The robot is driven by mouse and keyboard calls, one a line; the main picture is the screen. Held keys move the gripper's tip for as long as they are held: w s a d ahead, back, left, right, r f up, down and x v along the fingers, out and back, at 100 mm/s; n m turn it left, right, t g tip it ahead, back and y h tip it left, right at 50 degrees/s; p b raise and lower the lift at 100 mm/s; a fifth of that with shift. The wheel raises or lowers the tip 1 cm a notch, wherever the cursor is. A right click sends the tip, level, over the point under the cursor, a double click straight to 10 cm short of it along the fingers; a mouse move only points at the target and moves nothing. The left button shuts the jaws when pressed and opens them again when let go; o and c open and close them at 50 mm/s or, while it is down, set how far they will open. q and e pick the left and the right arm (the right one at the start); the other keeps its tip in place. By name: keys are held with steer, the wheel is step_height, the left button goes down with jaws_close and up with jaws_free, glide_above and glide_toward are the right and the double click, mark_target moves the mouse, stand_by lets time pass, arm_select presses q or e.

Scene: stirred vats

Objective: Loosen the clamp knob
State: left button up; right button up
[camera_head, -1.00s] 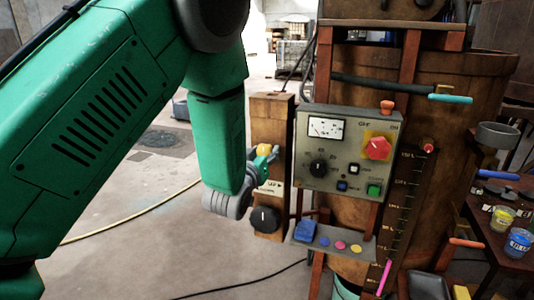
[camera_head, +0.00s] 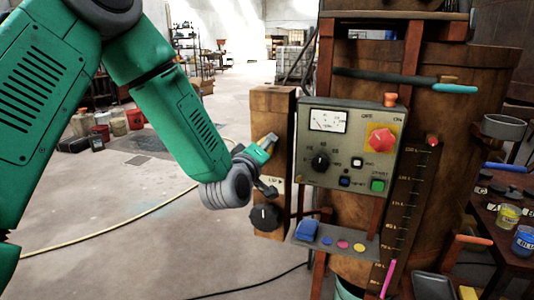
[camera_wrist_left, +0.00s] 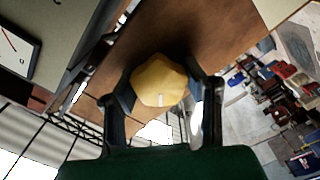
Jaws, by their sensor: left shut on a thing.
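A yellow faceted knob (camera_wrist_left: 160,82) with a pale mark sits on the wooden post (camera_head: 272,105), in the left wrist view. My left gripper (camera_wrist_left: 165,95) has one finger on each side of this knob and is shut on it. In the head view the left gripper (camera_head: 266,165) is against the post, tilted, and mostly covers the knob. A black knob (camera_head: 264,218) with a white pointer line is lower on the same post, just below the gripper. My right gripper is not in view.
A control panel (camera_head: 335,180) with a meter, dials and buttons is close right of the post. A shelf (camera_head: 330,243) with a blue block and coloured buttons juts out below it. A wooden vat (camera_head: 450,110) stands behind. Floor to the left is open, with a yellow hose (camera_head: 115,222).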

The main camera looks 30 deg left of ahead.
arm_select(q)
steer(key=n+b, duration=0.1)
steer(key=n, duration=0.1)
steer(key=n+b, duration=0.1)
steer(key=shift+s+a+f+n, duration=0.1)
steer(key=shift+a+f+n, duration=0.05)
steer(key=shift+f+n, duration=0.25)
steer(key=n+b, duration=0.2)
steer(key=n, duration=0.1)
steer(key=shift+f+n+b, duration=0.1)
steer(key=shift+n+b, duration=0.2)
steer(key=shift+b, duration=0.05)
steer(key=n+b, duration=0.4)
steer(key=n, duration=0.1)
steer(key=shift+f, duration=0.25)
steer(key=shift+n+b, duration=1.15)
steer(key=shift+n, duration=0.05)
steer(key=shift+r, duration=0.1)
steer(key=o, duration=1.2)
steer(key=shift+r, duration=0.15)
steer(key=shift+r, duration=0.1)
